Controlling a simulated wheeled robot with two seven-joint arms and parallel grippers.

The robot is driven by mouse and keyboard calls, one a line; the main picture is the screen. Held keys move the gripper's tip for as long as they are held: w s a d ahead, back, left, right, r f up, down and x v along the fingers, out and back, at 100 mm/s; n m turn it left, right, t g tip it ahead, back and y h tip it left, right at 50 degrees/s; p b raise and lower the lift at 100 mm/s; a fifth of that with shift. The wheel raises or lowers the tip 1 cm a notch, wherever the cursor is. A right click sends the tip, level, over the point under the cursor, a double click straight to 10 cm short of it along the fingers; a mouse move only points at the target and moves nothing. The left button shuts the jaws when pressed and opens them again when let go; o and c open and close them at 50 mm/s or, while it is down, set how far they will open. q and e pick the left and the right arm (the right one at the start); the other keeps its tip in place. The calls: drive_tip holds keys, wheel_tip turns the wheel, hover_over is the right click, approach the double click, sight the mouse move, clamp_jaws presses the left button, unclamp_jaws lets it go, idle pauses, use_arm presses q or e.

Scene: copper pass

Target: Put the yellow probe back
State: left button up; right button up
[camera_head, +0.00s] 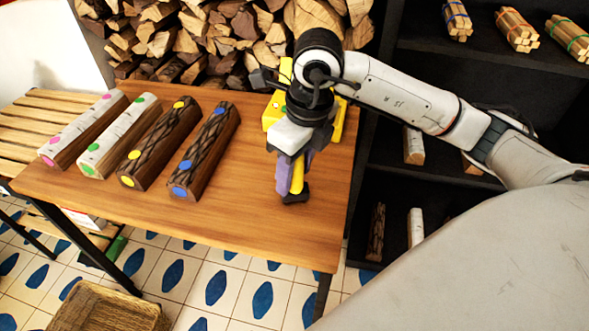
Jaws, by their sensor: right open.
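My right gripper (291,192) comes in from the right and points down over the wooden table (250,225), right of the row of logs. It is open. A yellow piece (297,174), which looks like the probe, shows upright at its fingers, beside a purple piece (282,174). I cannot tell whether the yellow piece touches both fingers. Behind the gripper, a yellow device (335,121) stands on the table, partly hidden by my right wrist. My left gripper is not in view.
Several logs lie on the table's left half, with pink (48,160), green (93,147), yellow (127,181) and blue (180,192) dots. Stacked firewood (215,40) stands behind. A dark shelf (425,50) is at right, a basket (107,308) below. The table's front is clear.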

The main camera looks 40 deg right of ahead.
sight(302, 192)
wheel_tip(302, 192, up, 12)
drive_tip(key=s+p, duration=0.1)
drive_tip(key=shift+s+d, duration=0.3)
drive_tip(key=shift+s, duration=0.05)
